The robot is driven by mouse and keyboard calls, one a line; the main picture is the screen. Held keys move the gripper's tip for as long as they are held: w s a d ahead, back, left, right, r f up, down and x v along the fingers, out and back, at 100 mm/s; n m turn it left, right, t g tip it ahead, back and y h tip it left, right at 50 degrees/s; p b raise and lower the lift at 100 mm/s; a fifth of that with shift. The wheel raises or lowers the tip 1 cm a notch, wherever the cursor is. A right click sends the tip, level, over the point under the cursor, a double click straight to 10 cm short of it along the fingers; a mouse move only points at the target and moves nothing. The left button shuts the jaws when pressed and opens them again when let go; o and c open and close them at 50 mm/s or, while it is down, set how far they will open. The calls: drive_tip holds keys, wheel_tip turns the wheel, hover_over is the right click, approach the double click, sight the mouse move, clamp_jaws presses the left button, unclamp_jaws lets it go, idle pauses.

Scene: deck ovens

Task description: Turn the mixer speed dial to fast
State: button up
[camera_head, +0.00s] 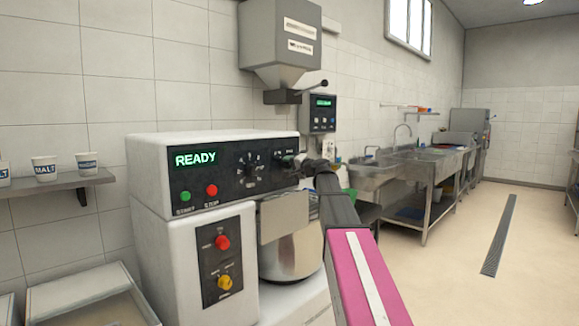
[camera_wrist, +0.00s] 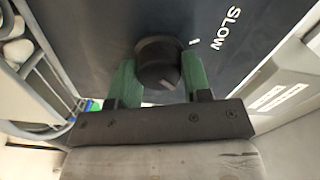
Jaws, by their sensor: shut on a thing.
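The mixer (camera_head: 150,165) is a white machine with a black control panel and a green READY display. In the wrist view, the black round speed dial (camera_wrist: 158,52) sits on the dark panel between my gripper's green fingers. My gripper (camera_wrist: 158,76) is shut on this dial. The word SLOW (camera_wrist: 232,28) is printed to the dial's upper right, with a short white mark between them. No FAST label is readable. In the head view, my gripper (camera_head: 301,162) meets the panel's right end, and the dial there is mostly hidden.
A numbered knob (camera_head: 251,170), a green button (camera_head: 186,197) and a red button (camera_head: 211,190) share the panel. A steel bowl (camera_head: 290,252) stands below. A grey hopper (camera_head: 282,45) hangs above. Sinks (camera_head: 420,165) stand to the right, beside open floor.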

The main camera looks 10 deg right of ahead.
idle(0.3)
drive_tip(key=o, duration=0.9)
drive_tip(key=shift+s, duration=0.1)
drive_tip(key=v, duration=1)
drive_tip(key=shift+s+d, duration=0.2)
drive_tip(key=shift+s, duration=0.05)
drive_tip(key=shift+f, duration=0.1)
